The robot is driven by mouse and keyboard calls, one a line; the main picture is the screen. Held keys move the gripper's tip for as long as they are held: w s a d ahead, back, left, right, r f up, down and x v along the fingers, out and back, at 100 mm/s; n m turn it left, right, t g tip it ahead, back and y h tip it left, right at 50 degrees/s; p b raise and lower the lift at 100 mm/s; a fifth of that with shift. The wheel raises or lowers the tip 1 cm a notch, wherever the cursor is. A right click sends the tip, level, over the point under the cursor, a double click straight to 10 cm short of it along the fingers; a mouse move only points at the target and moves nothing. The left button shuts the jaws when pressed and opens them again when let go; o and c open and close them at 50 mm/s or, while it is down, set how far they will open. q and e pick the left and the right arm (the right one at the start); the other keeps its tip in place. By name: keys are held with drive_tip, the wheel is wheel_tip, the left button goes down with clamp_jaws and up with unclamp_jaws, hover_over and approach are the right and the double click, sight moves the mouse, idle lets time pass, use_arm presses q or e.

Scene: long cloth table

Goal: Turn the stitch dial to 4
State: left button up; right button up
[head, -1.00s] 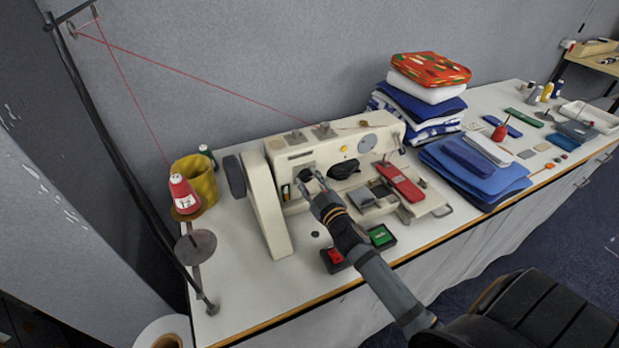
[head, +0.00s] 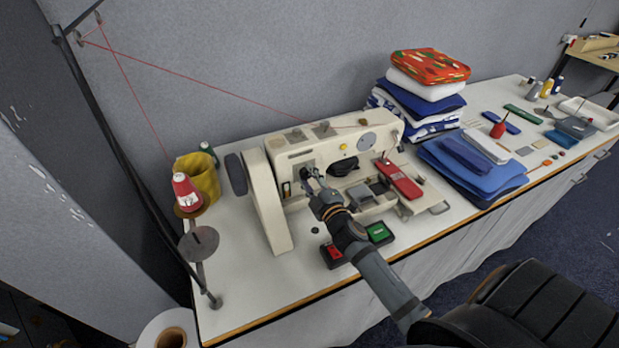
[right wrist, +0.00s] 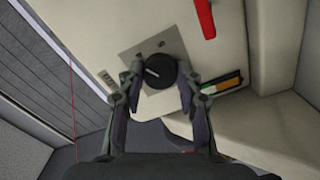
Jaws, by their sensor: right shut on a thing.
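The cream sewing machine (head: 300,150) stands on the long table. Its stitch dial (right wrist: 161,71) is a round black knob with a pale pointer mark, on a grey plate. In the right wrist view the mark lies on the left side of the knob; I cannot read any number around it. My right gripper (right wrist: 160,82) is shut on the dial, one finger on each side. In the head view the right gripper (head: 312,178) is at the machine's front face and partly covers the dial. My left gripper is not in view.
A red presser-side piece (head: 399,179) is at the machine's right. Folded cloths (head: 425,95) stand at the right. A thread stand with a red cone (head: 186,194) is at the left.

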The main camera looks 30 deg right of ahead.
idle(0.3)
drive_tip(key=o, duration=1.2)
drive_tip(key=shift+c, duration=0.2)
drive_tip(key=shift+s, duration=0.15)
drive_tip(key=s, duration=1.1)
drive_tip(key=shift+s+a+r, duration=0.15)
drive_tip(key=shift+s+a, duration=0.15)
drive_tip(key=shift+s, duration=0.05)
